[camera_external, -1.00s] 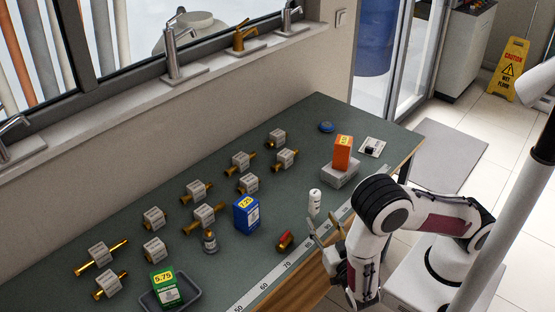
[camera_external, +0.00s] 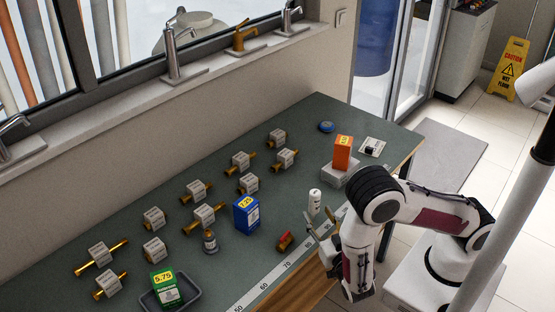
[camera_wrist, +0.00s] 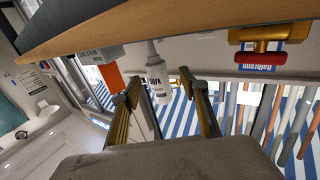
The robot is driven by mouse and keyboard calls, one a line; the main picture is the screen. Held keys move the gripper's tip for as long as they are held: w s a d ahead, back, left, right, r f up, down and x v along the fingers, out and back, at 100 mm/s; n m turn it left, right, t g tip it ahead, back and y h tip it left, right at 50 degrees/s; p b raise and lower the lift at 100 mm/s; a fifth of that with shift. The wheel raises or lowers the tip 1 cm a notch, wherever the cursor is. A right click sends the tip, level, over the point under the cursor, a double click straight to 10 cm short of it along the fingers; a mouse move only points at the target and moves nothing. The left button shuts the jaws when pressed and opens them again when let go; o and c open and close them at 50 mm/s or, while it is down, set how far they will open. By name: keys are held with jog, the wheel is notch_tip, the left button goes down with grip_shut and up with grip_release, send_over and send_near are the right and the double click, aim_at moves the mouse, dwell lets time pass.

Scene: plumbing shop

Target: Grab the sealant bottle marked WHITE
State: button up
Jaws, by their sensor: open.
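A white sealant bottle (camera_external: 314,202) stands upright on the green bench top near its front edge. In the wrist view the white bottle (camera_wrist: 157,84) appears upside down, with dark lettering that I cannot read clearly. My gripper (camera_external: 321,218) is low at the front edge of the bench, just in front of the bottle. It is open, and the bottle shows between and beyond its two fingers in the wrist view. Nothing is held. I cannot tell whether a fingertip touches the bottle.
A red-handled brass valve (camera_external: 285,241) lies left of my gripper. An orange box (camera_external: 342,152) sits on a grey block (camera_external: 338,173) behind the bottle. A blue box (camera_external: 246,214) stands farther left, with several tagged brass fittings beyond. A measuring strip (camera_external: 262,285) runs along the front edge.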

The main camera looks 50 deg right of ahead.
aim_at(317, 210)
jog(key=shift+w+d, duration=0.1)
jog(key=shift+d+x, duration=0.2)
jog(key=shift+x, duration=2.15)
jog(key=shift+f, duration=0.1)
grip_shut()
